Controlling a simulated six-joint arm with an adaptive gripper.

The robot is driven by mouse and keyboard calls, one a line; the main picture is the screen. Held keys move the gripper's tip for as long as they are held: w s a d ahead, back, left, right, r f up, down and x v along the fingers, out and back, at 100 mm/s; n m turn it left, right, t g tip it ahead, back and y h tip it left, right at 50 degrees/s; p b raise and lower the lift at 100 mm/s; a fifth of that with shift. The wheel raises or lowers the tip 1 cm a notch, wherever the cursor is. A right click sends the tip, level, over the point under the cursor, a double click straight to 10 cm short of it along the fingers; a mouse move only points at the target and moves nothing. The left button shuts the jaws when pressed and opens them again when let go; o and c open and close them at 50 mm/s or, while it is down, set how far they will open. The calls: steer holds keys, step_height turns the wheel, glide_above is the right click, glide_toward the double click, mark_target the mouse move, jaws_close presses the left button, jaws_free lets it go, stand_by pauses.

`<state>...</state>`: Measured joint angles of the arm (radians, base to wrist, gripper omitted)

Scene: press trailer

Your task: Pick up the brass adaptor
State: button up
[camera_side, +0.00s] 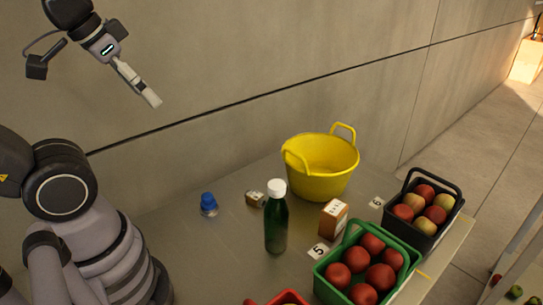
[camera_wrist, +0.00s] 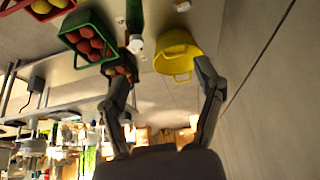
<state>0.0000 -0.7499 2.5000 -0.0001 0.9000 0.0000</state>
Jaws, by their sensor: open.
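No object shows clearly as a brass adaptor. A small brownish, box-like object with a pale face (camera_side: 255,199) lies on the table left of the yellow bucket in the side view; it is too small to tell whether it is the adaptor. My gripper (camera_side: 152,99) is high at the upper left, in front of the wall and well above the table, touching nothing. In the wrist view my gripper (camera_wrist: 167,66) has its two fingers wide apart with nothing between them that it holds.
On the table (camera_side: 175,235) stand a blue-capped jar (camera_side: 208,205), a green bottle (camera_side: 276,222), a yellow bucket (camera_side: 322,180), an orange-and-white carton (camera_side: 333,219), and green (camera_side: 324,278) and black (camera_side: 428,239) fruit crates. A wall (camera_side: 240,60) runs behind. The table's left part is clear.

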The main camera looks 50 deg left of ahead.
steer(key=w+f+n+g+h, duration=0.3)
steer(key=w+n+g, duration=0.25)
steer(key=w, duration=0.55)
steer(key=n+h, duration=0.8)
steer(key=n, duration=0.3)
glide_above(252, 194)
steer(key=a, duration=0.1)
step_height(252, 194, down, 21)
steer(key=a+f+n, duration=0.1)
steer(key=f, duration=0.3)
steer(key=f+n+t+h, duration=0.1)
steer(key=f, duration=0.3)
steer(key=a+f+n+t+h, duration=0.1)
steer(key=f, duration=0.4)
steer(key=shift+s+a+n, duration=0.2)
steer(key=shift+a+n, duration=0.05)
steer(key=shift+a, duration=0.1)
steer(key=shift+f, duration=0.55)
steer(key=x, duration=0.5)
steer(key=shift+f, duration=0.35)
